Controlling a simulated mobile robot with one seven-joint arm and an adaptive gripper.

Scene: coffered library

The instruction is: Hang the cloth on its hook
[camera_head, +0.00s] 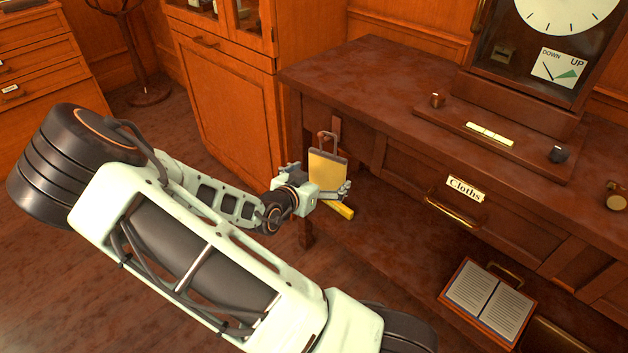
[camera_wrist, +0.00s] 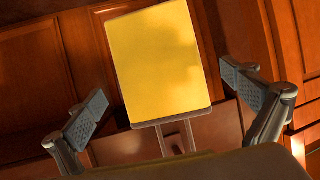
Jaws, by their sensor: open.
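The yellow cloth (camera_head: 327,167) is a flat rectangular panel with a pale edge, upright at the left end of the dark desk. My gripper (camera_head: 342,190) is beside the cloth's lower part in the head view. In the wrist view, my gripper (camera_wrist: 175,105) is open, its two fingers wide apart on either side of the cloth (camera_wrist: 160,62). Neither finger visibly touches it. The bracket's stem (camera_wrist: 176,138) shows past one short edge of the cloth.
The desk (camera_head: 390,85) carries a clock (camera_head: 545,50). A drawer labelled "Cloths" (camera_head: 465,189) has a brass handle. An open book (camera_head: 489,298) lies low at the right. A wooden cabinet (camera_head: 230,110) stands behind.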

